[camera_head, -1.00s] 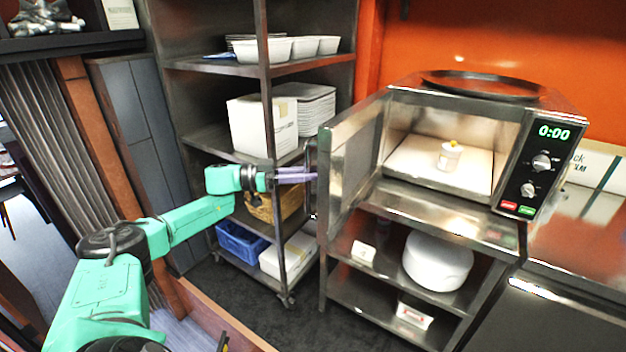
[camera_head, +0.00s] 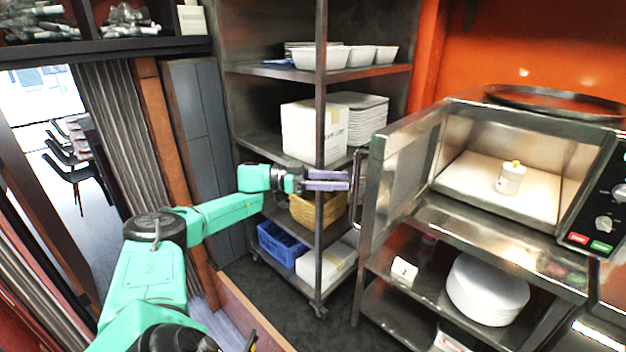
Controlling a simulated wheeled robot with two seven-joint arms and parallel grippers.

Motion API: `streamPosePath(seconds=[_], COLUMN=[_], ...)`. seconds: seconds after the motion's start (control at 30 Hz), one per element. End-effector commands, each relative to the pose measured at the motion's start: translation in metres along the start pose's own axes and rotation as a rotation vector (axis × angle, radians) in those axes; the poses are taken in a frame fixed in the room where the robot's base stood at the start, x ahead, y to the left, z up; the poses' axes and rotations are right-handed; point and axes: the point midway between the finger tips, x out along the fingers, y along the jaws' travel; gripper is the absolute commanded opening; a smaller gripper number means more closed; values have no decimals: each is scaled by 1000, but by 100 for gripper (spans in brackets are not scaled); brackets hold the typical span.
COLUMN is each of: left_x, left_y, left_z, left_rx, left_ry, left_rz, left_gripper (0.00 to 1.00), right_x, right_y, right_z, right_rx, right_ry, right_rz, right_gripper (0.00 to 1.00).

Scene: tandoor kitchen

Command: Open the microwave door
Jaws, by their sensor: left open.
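The microwave (camera_head: 530,125) stands on a steel rack at the right. Its door (camera_head: 402,165) is swung wide open toward the left, and the cavity shows a small white cup (camera_head: 510,178) inside. The dark vertical door handle (camera_head: 357,190) is on the door's outer side, at its free edge. My left gripper (camera_head: 348,181) has its two purple fingers pointing right, with the tips at the handle. The fingers are a little apart; I cannot tell whether they touch the handle. My right gripper is not in view.
A steel shelf (camera_head: 265,140) with white bowls, a white box (camera_head: 312,130), a basket and a blue crate (camera_head: 282,243) stands behind my left gripper. White plates (camera_head: 487,290) sit below the microwave. A dark round tray (camera_head: 555,101) lies on top.

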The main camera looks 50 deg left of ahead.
Motion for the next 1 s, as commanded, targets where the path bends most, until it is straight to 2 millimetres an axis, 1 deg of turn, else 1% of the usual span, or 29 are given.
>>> streamPosePath(seconds=[0.03, 0.1, 0.2, 0.33, 0.4, 0.5, 1.0], left_x=[-17, -38, -66, -89, -95, -97, -96], left_y=[-1, -1, -1, -1, 0, 0, -1], left_z=[7, 7, 6, 2, 1, 0, 1], left_rx=[1, 1, 1, 1, 1, 1, 0], left_ry=[-8, -6, -4, 0, 1, 1, 1], left_rz=[-4, -4, -4, -3, -1, 0, -1], left_gripper=[52, 52, 52, 52, 52, 52, 52], right_x=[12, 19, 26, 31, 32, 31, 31], right_y=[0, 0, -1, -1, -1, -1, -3], right_z=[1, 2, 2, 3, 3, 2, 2], right_rx=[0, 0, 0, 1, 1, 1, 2], right_ry=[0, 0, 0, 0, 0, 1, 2], right_rz=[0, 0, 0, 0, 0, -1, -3], right_gripper=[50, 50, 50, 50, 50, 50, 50])
